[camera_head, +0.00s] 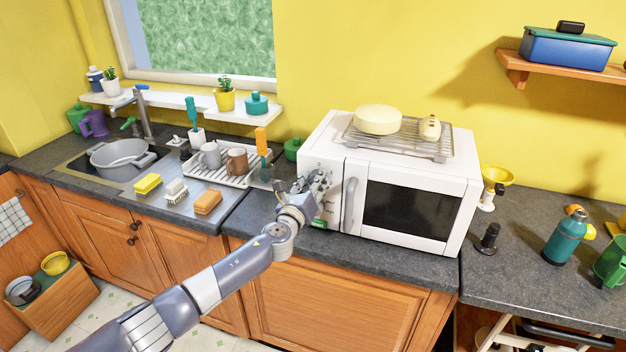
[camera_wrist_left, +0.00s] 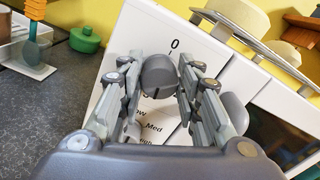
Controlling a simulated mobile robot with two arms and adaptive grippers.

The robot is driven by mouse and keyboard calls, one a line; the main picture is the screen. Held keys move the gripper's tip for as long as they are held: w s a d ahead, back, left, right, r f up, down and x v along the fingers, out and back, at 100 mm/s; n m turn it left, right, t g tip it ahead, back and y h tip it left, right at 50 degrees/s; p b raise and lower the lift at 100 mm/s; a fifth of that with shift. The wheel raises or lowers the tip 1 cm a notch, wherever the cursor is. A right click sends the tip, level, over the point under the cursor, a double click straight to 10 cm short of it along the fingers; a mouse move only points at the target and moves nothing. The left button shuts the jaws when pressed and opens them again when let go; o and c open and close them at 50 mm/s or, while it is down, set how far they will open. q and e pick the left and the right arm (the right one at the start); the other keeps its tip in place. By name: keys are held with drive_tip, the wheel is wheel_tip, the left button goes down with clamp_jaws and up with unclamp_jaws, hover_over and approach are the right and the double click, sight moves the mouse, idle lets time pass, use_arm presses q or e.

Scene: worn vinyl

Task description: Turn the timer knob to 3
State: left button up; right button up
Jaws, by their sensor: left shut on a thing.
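The white microwave (camera_head: 410,175) stands on the counter, with its control panel on the left of its front. My left gripper (camera_head: 318,186) is at the upper part of this panel and covers most of it in the head view. In the left wrist view, the grey timer knob (camera_wrist_left: 158,76) sits between the two fingers of my left gripper (camera_wrist_left: 160,80), which are shut on it. A printed "0" shows above the knob. The other timer numbers are hidden by the fingers. Lower on the panel, power labels such as "Med" show partly. My right gripper is in neither view.
The microwave's door handle (camera_head: 350,204) is just right of my left gripper. A wire rack (camera_head: 400,143) with a cream round thing (camera_head: 378,119) lies on top. A dish rack (camera_head: 238,180) and a green pot (camera_head: 292,149) are to the left. The counter in front is narrow.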

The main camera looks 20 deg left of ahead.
use_arm(q)
drive_tip(key=shift+m, duration=0.6)
drive_tip(key=shift+d+f, duration=0.1)
drive_tip(key=o, duration=1)
drive_tip(key=shift+o, duration=0.2)
drive_tip(key=s, duration=1.2)
drive_tip(key=shift+a, duration=0.25)
